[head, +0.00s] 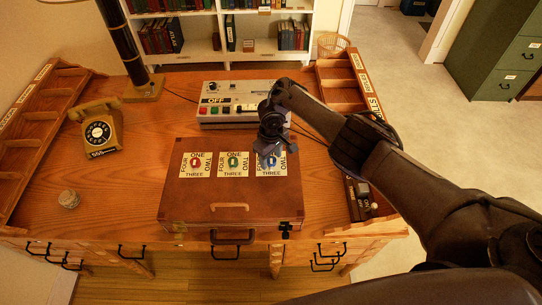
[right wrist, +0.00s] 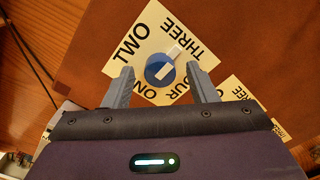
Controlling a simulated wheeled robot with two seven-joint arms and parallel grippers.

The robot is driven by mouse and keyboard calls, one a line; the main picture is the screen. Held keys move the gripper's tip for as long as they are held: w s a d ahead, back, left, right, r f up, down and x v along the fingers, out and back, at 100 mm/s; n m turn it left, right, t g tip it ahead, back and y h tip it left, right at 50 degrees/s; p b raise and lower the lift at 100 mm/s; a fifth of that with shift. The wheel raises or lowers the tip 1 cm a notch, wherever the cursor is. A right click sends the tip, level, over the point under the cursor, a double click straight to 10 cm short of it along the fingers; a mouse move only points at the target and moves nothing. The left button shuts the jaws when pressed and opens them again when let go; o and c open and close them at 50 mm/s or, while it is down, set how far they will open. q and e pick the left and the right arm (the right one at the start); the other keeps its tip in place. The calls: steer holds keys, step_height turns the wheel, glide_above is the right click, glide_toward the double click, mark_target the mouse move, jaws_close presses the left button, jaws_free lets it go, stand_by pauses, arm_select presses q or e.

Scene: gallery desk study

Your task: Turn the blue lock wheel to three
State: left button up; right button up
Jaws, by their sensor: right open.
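The blue lock wheel (head: 268,163) is the rightmost of three wheels on the lid of a brown case (head: 200,205). My right gripper (head: 271,150) is above it and partly covers it in the head view. In the right wrist view the blue wheel (right wrist: 153,70) lies between the spread fingers of my right gripper (right wrist: 162,86), with gaps showing on both sides. Its card (right wrist: 135,70) reads ONE, TWO, THREE and FOUR around it. A white bar on the wheel slants toward the upper right, on the THREE side; its exact setting is hard to tell. My left gripper is out of view.
A red wheel (head: 195,162) and a green wheel (head: 233,162) sit left of the blue one. A grey control box (head: 235,115) stands behind the case. The left desk top is mostly clear.

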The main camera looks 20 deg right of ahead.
mark_target(271, 159)
steer(key=shift+r, duration=0.5)
step_height(271, 159, up, 7)
steer(key=shift+f+p, duration=0.1)
steer(key=shift+p, duration=0.3)
